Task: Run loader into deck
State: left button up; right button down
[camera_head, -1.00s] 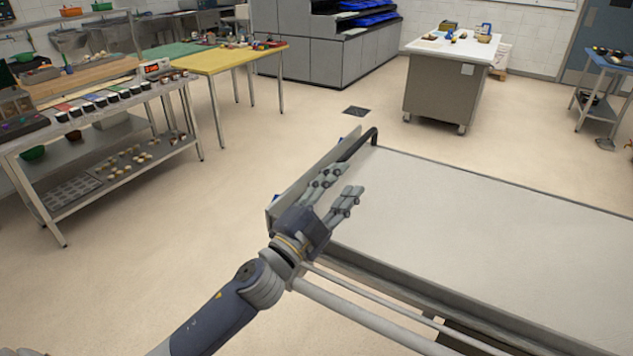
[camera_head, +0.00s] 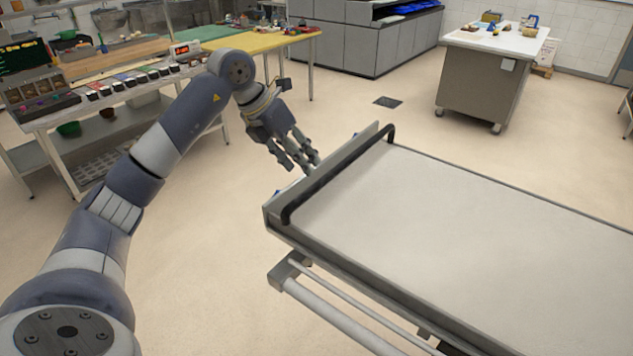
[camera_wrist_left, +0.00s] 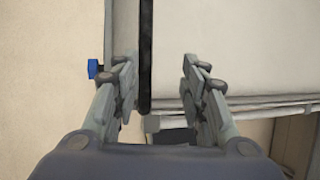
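The loader (camera_head: 470,215) is a long flat bed with a pale top, stretching off to the right of the head view. A black bar handle (camera_head: 345,167) runs along its near-left end, beside an upright end plate. My left gripper (camera_head: 301,165) is just left of that end plate, fingers pointing down toward it. In the left wrist view, its two fingers (camera_wrist_left: 160,75) are spread apart and empty, with the dark handle bar (camera_wrist_left: 145,45) between them in the picture; I cannot tell the depth gap. The oven deck and my right gripper are not in view.
A metal shelf table with jars and bowls (camera_head: 80,110) stands at the left, and a yellow-topped table (camera_head: 265,42) behind. Grey cabinets (camera_head: 365,45) and a white-topped counter (camera_head: 480,75) stand at the back. Open floor (camera_head: 210,250) lies left of the loader.

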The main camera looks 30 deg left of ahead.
aim_at(310, 187)
pick_arm(q)
jog(key=shift+y, duration=0.4)
jog(key=p+x, duration=0.1)
jog(key=x, duration=0.2)
jog(key=a+p+x, duration=0.1)
jog(key=x, duration=0.2)
jog(key=p+x, duration=0.1)
jog(key=x, duration=0.2)
jog(key=shift+s+a+f, duration=0.15)
jog(key=shift+a+f, duration=0.05)
jog(key=shift+f, duration=0.45)
grip_shut()
